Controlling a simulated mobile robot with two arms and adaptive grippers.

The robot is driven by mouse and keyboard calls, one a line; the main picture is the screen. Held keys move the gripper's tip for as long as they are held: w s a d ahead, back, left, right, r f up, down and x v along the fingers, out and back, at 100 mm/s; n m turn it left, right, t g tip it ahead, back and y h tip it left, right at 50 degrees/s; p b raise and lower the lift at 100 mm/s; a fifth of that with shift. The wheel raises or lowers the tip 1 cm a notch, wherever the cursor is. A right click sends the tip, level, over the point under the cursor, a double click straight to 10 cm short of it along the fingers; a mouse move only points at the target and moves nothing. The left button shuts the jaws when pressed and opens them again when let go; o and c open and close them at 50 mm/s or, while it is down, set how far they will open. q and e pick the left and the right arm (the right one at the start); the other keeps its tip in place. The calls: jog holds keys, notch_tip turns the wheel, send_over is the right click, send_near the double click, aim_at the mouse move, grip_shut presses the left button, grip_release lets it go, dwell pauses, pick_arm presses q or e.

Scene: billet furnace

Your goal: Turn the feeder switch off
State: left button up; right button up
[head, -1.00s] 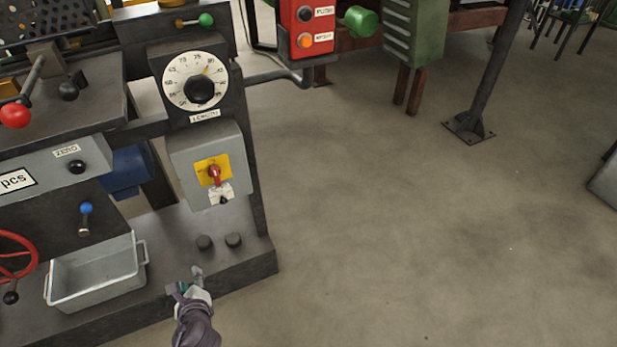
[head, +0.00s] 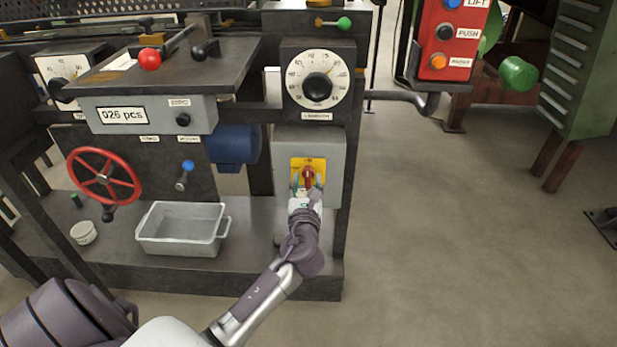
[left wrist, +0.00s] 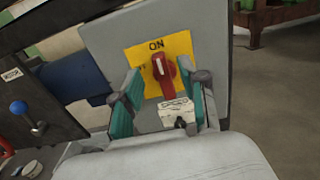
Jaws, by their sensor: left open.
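The feeder switch (head: 308,176) is a red rotary handle on a yellow plate, on the front of a grey box (head: 337,160). In the left wrist view the red handle (left wrist: 160,72) stands close to upright, its top near the word ON on the yellow plate (left wrist: 178,46). My left gripper (head: 307,190) is in front of the switch. In the left wrist view its teal-padded fingers (left wrist: 164,90) are open, one on each side of the handle. I cannot tell whether they touch it. A small white label (left wrist: 176,112) shows between the fingers. My right gripper is not in view.
A round length dial (head: 318,82) sits above the box. A grey bin (head: 180,246) and a red handwheel (head: 104,177) are to the left. A red button panel (head: 447,45) hangs at upper right. The floor to the right is clear.

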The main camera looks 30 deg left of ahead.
aim_at(308, 174)
pick_arm(q)
jog(key=shift+x, duration=1.65)
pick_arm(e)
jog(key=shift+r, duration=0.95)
pick_arm(q)
jog(key=shift+d, duration=0.1)
grip_shut()
